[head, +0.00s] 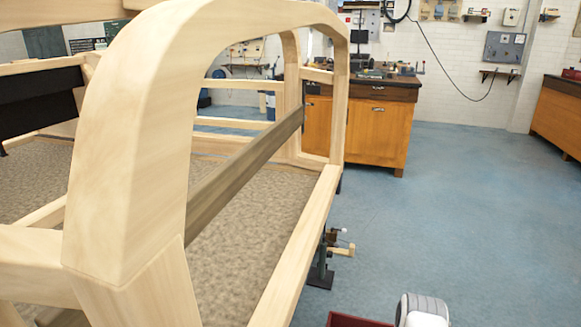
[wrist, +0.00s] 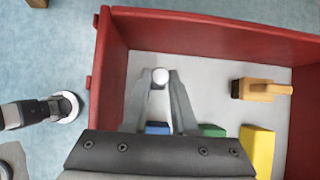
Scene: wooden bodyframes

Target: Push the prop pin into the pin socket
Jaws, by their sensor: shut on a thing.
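My gripper (wrist: 160,82) points down over a red-walled bin in the wrist view. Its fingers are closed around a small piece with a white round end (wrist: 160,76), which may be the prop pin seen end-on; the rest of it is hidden. A dark stand (head: 321,270) with a short wooden arm and a small white-tipped part is beside the wooden bodyframe (head: 125,150). I cannot make out the pin socket for certain.
The red bin (wrist: 112,70) holds a wooden piece with a dark end (wrist: 265,89), a yellow block (wrist: 257,150), a green block (wrist: 211,130) and a blue block (wrist: 157,127). Its rim shows in the head view (head: 352,320). Blue floor is clear to the right, before an orange cabinet (head: 375,130).

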